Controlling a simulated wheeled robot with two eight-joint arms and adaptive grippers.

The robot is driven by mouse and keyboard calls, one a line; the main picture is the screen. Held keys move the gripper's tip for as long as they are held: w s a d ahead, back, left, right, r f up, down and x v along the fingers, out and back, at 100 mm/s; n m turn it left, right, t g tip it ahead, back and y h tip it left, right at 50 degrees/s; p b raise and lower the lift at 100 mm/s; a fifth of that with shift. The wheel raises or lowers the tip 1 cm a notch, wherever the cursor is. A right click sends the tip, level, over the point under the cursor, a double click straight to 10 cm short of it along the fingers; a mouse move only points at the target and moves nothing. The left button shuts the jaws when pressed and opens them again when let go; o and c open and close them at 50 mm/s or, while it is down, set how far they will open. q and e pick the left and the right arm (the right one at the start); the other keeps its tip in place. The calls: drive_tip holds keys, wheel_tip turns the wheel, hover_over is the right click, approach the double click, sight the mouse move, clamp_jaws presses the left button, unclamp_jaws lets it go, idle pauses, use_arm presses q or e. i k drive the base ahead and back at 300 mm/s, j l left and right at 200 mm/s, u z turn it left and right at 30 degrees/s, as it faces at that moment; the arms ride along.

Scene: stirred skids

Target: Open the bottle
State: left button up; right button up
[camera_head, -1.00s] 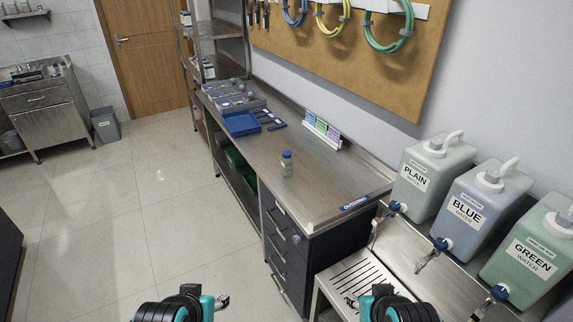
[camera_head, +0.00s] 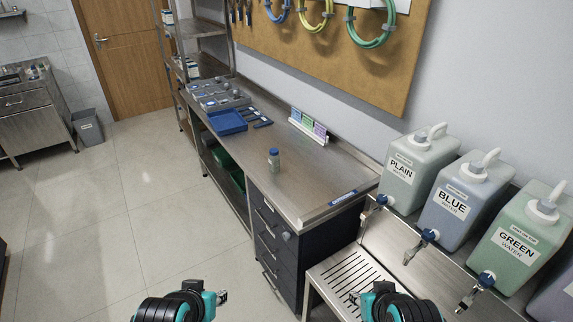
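A small bottle (camera_head: 274,160) with a blue cap stands upright on the steel counter (camera_head: 318,178), near its front edge. My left gripper (camera_head: 222,297) is at the bottom of the view, in front of the counter and well short of the bottle. My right gripper (camera_head: 355,297) is at the bottom right, near the slatted drain stand. Both grippers are small in view and seen from behind, so their finger opening is unclear. Neither touches the bottle.
Labelled water containers, plain (camera_head: 405,172), blue (camera_head: 455,208) and green (camera_head: 508,240), stand at the right with taps. A slatted drain stand (camera_head: 345,282) is below them. A blue tray (camera_head: 227,122) lies farther back. Open floor is at left.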

sight(273, 162)
drive_tip(key=i+j+z, duration=0.15)
drive_tip(key=z, duration=0.3)
drive_tip(key=i+j+z, duration=0.15)
drive_tip(key=j+z, duration=0.3)
